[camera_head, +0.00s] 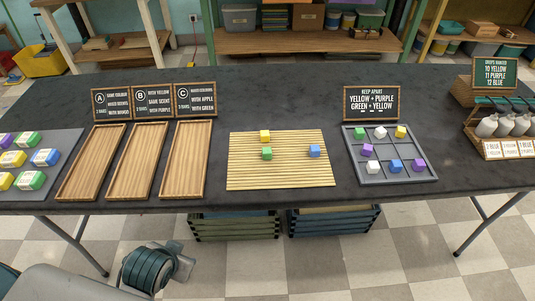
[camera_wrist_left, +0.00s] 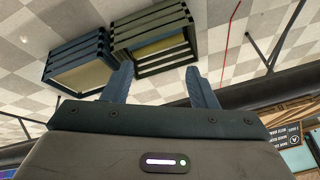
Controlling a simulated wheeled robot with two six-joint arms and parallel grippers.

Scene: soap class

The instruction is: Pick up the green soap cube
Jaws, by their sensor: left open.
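A green soap cube (camera_head: 267,153) lies on the slatted bamboo mat (camera_head: 290,178) in the head view, just in front of a yellow cube (camera_head: 265,136) and left of a blue cube (camera_head: 314,151). Another green cube (camera_head: 360,132) is in the back left cell of the dark grid tray (camera_head: 401,181). My left gripper (camera_wrist_left: 162,68) shows in the left wrist view with its fingers spread and nothing between them. It faces the crates and floor, away from the cubes. In the head view part of my left arm shows low at the left; its fingers do not show. My right gripper is out of view.
Three wooden trays (camera_head: 132,194) stand left of the mat, with signs behind. Wrapped soaps lie on a grey board (camera_head: 58,146) at far left. A bottle rack (camera_head: 490,100) stands at far right. Slatted crates (camera_head: 234,229) sit under the table (camera_head: 222,97).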

